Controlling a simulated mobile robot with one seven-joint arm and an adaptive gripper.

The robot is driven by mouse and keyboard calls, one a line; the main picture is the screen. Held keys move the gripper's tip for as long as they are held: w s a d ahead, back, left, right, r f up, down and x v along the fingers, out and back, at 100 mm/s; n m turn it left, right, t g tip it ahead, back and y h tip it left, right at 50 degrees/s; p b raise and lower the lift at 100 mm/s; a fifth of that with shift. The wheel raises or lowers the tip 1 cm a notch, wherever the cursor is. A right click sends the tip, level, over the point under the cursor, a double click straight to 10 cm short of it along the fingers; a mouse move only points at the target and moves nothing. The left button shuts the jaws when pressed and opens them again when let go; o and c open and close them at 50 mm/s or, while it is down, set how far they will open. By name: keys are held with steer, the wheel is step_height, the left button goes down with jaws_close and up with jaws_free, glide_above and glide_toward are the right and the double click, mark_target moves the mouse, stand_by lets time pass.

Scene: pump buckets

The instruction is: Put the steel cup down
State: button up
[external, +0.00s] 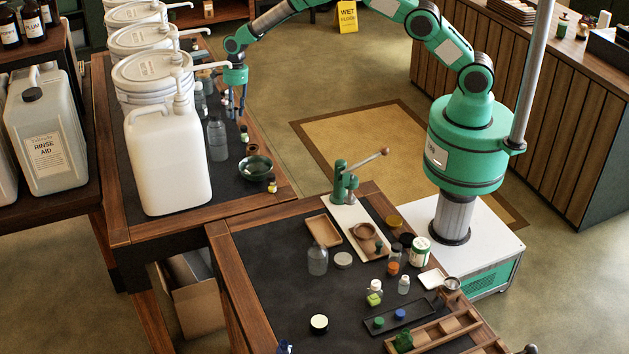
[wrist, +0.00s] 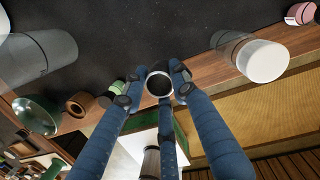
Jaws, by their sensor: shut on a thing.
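My gripper (external: 236,108) hangs down by the right edge of the left-hand bench (external: 228,203), beside the pump buckets, in the external view. In the wrist view its blue fingers (wrist: 155,86) are shut on the small steel cup (wrist: 159,85), which shows a bright round rim and a dark inside. The cup is close to the bench's wooden edge. The fingers hide part of its sides, and I cannot tell whether its base touches the bench. In the external view the cup is too small and covered to make out.
A clear bottle (external: 217,140), a green bowl (external: 255,168) and small jars stand nearer the camera along the bench. White pump buckets (external: 150,75) and a white jug (external: 168,160) line its left side. A white-capped bottle (wrist: 263,61) is to the cup's right in the wrist view. Dark bench surface (wrist: 150,30) is bare above the cup there.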

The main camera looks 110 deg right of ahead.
mark_target(245, 124)
steer(key=shift+f+b, duration=0.6)
steer(key=shift+f, duration=1.15)
steer(key=shift+f, duration=0.15)
steer(key=o, duration=1.1)
steer(key=r+p, duration=0.1)
steer(key=r, duration=0.3)
steer(key=s+r+p, duration=0.1)
steer(key=r, duration=0.3)
steer(key=d+r+p, duration=0.1)
steer(key=r, duration=0.3)
steer(key=shift+s+r, duration=0.1)
steer(key=shift+s, duration=0.1)
